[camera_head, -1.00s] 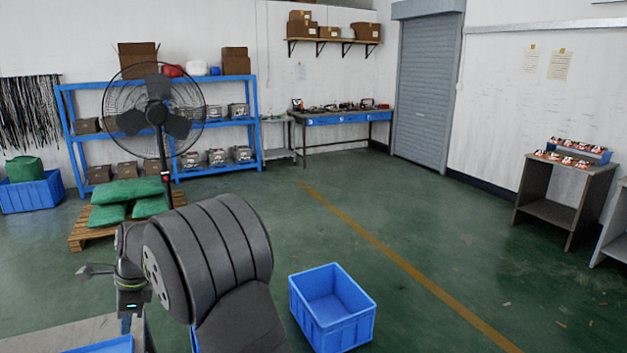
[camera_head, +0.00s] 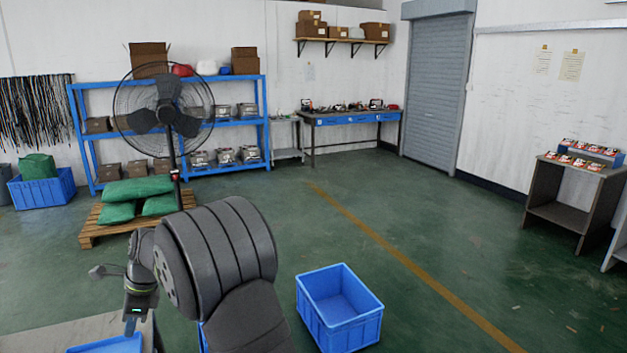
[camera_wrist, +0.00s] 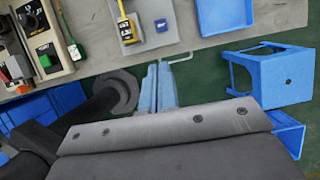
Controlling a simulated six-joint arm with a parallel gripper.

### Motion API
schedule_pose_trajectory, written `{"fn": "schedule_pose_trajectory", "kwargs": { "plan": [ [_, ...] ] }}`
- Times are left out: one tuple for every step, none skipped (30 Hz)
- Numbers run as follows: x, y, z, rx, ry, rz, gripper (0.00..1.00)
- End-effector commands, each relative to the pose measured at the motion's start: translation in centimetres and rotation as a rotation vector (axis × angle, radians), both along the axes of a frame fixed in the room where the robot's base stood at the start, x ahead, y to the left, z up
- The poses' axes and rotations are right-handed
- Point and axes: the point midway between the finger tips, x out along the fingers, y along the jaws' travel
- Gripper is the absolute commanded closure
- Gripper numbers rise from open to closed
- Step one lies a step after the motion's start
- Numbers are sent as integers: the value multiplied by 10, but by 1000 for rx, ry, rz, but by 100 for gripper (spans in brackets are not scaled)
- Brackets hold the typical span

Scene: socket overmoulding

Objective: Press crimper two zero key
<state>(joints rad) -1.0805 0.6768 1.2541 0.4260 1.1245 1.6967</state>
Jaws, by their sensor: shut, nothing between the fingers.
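A beige control box (camera_wrist: 40,40) with a dark dial, a green key (camera_wrist: 45,61) and a red part stands at the upper left, apart from the fingertips. I cannot tell whether it is the crimper, and no zero marking is readable. A yellow-and-black tool (camera_wrist: 125,30) lies on a grey plate beyond the fingers. In the head view my gripper (camera_head: 131,325) hangs low at the left, partly hidden.
The grey bench (camera_wrist: 185,58) carries a blue tray (camera_wrist: 222,16) at the back. A blue frame (camera_wrist: 270,75) stands right of the fingers. In the head view, a blue bin (camera_head: 340,308) sits on the open green floor, and a fan (camera_head: 165,115) stands behind my arm.

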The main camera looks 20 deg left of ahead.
Motion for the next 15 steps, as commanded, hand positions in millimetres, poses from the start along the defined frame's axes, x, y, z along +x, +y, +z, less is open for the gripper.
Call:
{"fn": "schedule_pose_trajectory", "kwargs": {
  "plan": [
    [2,-1,4,1,-1,0,100],
    [2,-2,6,0,0,0,100],
    [3,-3,8,-1,1,0,100],
    [3,-3,10,-1,1,0,100],
    [3,-4,10,-1,0,0,100],
    [4,-4,11,-1,0,0,100],
    [4,-4,12,-1,0,0,100],
    [4,-4,12,-1,0,0,100],
    [4,-4,12,-1,0,0,100],
    [4,-4,12,-1,0,0,100],
    [4,-4,12,-1,0,0,100],
    [4,-4,12,-1,0,0,100],
    [4,-4,12,-1,0,0,100],
    [4,-4,12,-1,0,0,100],
    [4,-4,12,-1,0,0,100]
  ]
}}
